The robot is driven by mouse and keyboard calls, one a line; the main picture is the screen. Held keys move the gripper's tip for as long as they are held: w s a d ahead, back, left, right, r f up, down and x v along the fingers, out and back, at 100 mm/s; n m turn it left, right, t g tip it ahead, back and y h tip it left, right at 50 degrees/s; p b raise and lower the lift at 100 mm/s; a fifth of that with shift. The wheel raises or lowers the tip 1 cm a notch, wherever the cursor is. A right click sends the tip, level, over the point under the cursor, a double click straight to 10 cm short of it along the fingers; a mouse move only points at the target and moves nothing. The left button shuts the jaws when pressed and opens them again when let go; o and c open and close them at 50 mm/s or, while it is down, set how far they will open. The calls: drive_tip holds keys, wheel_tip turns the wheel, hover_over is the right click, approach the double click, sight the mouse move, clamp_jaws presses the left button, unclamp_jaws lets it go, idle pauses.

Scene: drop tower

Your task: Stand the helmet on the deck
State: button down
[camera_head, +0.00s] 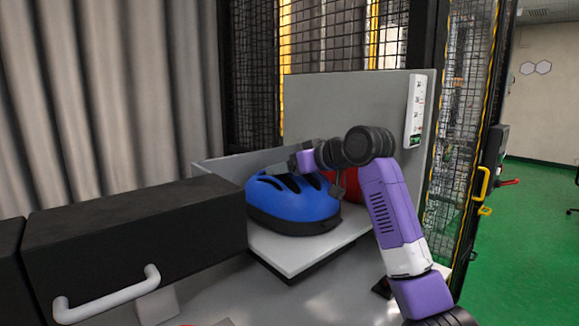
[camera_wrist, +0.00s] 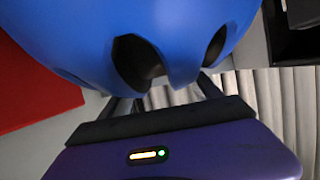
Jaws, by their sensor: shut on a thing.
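The blue helmet (camera_head: 292,207) is upright, dome up and dark rim down, over the pale grey deck (camera_head: 292,257) in the head view. Its rim is at or just above the deck; I cannot tell if it touches. My gripper (camera_head: 294,163) reaches the helmet's top from behind and is shut on its shell. In the wrist view the blue shell (camera_wrist: 150,25) with dark vent holes fills the top, and the dark fingers of my gripper (camera_wrist: 168,98) meet it at the vents. The fingertips are partly hidden by the shell.
A red object (camera_head: 350,184) stands behind the helmet, partly hidden by my arm; it also shows in the wrist view (camera_wrist: 30,90). A grey panel (camera_head: 340,105) rises behind the deck. A black drawer box (camera_head: 135,235) with a pale handle is at the left.

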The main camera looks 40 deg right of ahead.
drive_tip(key=shift+c, duration=0.2)
unclamp_jaws()
drive_tip(key=b+v, duration=0.1)
drive_tip(key=v, duration=0.7)
drive_tip(key=shift+b, duration=0.3)
